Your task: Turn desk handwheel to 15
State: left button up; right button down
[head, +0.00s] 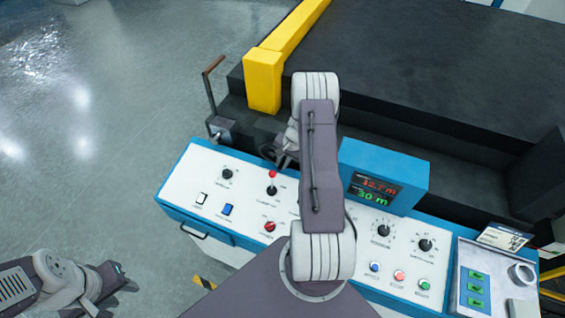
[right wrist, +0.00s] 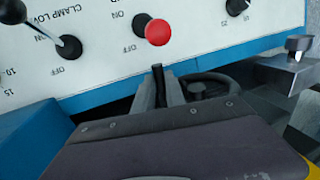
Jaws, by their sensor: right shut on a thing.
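The desk handwheel (right wrist: 222,77) is a dark ring at the far edge of the blue-edged control desk, partly behind my right gripper in the right wrist view. In the head view its dark rim (head: 266,151) shows just left of my right arm. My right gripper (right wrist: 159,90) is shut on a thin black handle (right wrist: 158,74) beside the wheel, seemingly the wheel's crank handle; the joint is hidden. The display box (head: 385,178) shows red digits, about 12.2 m, above green 30 m. My left gripper (head: 117,272) is low at the left, away from the desk; its jaws are unclear.
The white desk panel (head: 190,180) carries knobs, levers and buttons. A red-topped lever (right wrist: 158,32) stands close to my right gripper. A crank lever (head: 212,90) and yellow post (head: 263,80) stand behind the desk. Open grey floor (head: 90,120) lies to the left.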

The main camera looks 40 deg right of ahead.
jog(key=shift+w+f+t+y+b, duration=0.1)
jog(key=shift+f+t+y+b, duration=0.85)
jog(key=shift+b, duration=4.45)
jog(key=shift+w+f+t+y+b, duration=0.2)
jog(key=shift+f+t+b, duration=0.85)
jog(key=shift+b, duration=4.35)
jog(key=shift+s+r+t, duration=0.1)
jog(key=shift+r+t, duration=0.3)
jog(key=shift+r, duration=0.15)
jog(key=shift+a+r, duration=0.1)
jog(key=shift+r, duration=0.05)
jog(key=c, duration=1.4)
grip_release()
jog(key=b+v, duration=0.1)
jog(key=v, duration=0.8)
jog(key=shift+s, duration=0.1)
